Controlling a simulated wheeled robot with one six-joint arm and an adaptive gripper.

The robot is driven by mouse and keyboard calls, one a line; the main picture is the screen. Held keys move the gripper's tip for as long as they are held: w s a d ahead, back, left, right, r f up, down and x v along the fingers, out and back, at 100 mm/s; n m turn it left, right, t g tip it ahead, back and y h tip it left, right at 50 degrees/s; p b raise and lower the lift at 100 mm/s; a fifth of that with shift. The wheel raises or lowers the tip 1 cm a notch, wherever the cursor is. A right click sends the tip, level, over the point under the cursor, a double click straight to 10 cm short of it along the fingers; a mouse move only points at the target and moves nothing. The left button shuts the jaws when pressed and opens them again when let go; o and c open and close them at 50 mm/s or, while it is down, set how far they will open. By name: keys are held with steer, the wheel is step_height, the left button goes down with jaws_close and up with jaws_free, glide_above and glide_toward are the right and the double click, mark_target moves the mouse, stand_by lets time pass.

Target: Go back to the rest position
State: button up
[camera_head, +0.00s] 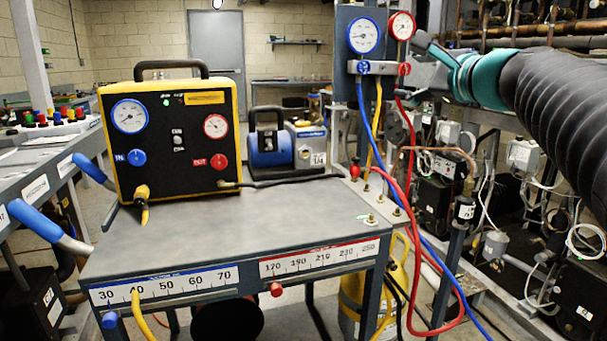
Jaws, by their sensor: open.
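My gripper (424,60) is at the upper right, at the end of my arm with its teal wrist and black ribbed sleeve. It is next to the gauge manifold (378,68) on the grey post, just right of and below the red gauge (402,26). The gripper looks open, with nothing seen between its fingers. It is small and partly hidden by the wrist, so I cannot tell whether it touches the manifold or its red knob (404,69).
A grey cart (250,225) holds a yellow-black recovery unit (172,135) and a blue vacuum pump (268,147). Blue, yellow and red hoses (412,215) hang from the manifold. The compressor rack (440,200) with pipes and wires fills the right. Open floor shows behind the cart.

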steer(key=s+f+n+g+h, duration=0.1)
steer(key=s+f+n+g, duration=0.25)
steer(key=f, duration=0.65)
steer(key=s+f+n+g+h, duration=0.1)
steer(key=s+f+n+g, duration=0.3)
steer(key=f, duration=0.6)
steer(key=s+a+f+n+g+h, duration=0.1)
steer(key=s+a+f+n+g, duration=0.1)
steer(key=s+f+n, duration=0.4)
steer(key=s+a+f+n+g+h, duration=0.2)
steer(key=s+f+n, duration=0.4)
steer(key=s+f, duration=0.8)
steer(key=shift+s+h, duration=0.3)
steer(key=shift+s, duration=0.1)
